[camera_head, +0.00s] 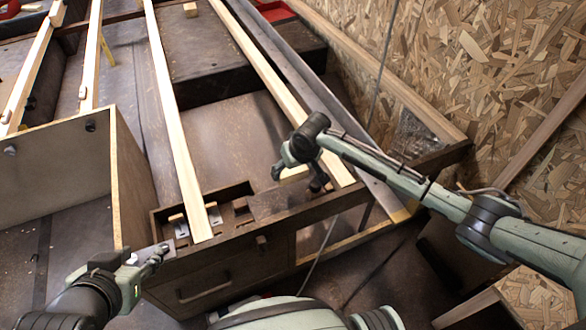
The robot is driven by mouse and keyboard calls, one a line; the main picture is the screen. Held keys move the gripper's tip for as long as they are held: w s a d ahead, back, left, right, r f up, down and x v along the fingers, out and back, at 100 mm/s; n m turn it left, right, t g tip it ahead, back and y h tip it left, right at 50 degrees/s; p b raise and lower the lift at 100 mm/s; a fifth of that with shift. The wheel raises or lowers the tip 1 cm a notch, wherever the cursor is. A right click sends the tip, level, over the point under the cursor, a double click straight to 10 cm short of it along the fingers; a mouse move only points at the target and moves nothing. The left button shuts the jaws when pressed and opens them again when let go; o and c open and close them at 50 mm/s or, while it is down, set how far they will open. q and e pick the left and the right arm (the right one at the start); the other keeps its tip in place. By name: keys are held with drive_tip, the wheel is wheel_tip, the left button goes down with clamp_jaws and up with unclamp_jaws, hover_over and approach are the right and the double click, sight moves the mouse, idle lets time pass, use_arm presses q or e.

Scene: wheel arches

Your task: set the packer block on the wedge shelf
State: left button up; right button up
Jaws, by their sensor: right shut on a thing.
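The packer block (294,173) is a small pale wooden piece between the fingers of my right gripper (298,178). The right gripper is shut on it, above the front part of the dark bench, and its fingers hide part of the block. The likely wedge shelf (154,221) is a dark, low-walled tray at the bench's front edge, left of the block. It holds small pale wooden pieces and metal plates. A pale batten crosses it. My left gripper (158,254) is at the tray's front left corner; its fingers are too small to read.
Long pale battens (172,105) run lengthwise over the bench. A wooden cabinet (55,172) stands at the left. A chipboard wall (480,60) rises at the right. A drawer (205,285) is under the front edge. A dark plate (280,200) lies between block and tray.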

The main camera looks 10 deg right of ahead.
sight(294, 180)
drive_tip(key=shift+f+b, duration=0.8)
drive_tip(key=shift+b, duration=0.1)
drive_tip(key=shift+f, duration=0.2)
drive_tip(key=shift+f+b, duration=0.1)
drive_tip(key=shift+b, duration=0.25)
drive_tip(key=shift+f+b, duration=0.3)
drive_tip(key=shift+b, duration=0.3)
drive_tip(key=shift+f+b, duration=0.25)
drive_tip(key=shift+b, duration=0.15)
drive_tip(key=shift+f, duration=0.85)
use_arm(q)
drive_tip(key=w+d+r+t+h, duration=0.2)
drive_tip(key=d+r+t, duration=0.3)
drive_tip(key=r, duration=0.3)
drive_tip(key=w+d+r+m+t+h, duration=0.1)
drive_tip(key=w+d+r+t+h, duration=0.2)
drive_tip(key=d+r, duration=0.4)
drive_tip(key=shift+w+r+t+h, duration=0.25)
drive_tip(key=shift+r+t+h, duration=0.35)
drive_tip(key=shift+r+t, duration=0.5)
use_arm(e)
drive_tip(key=shift+f, duration=0.35)
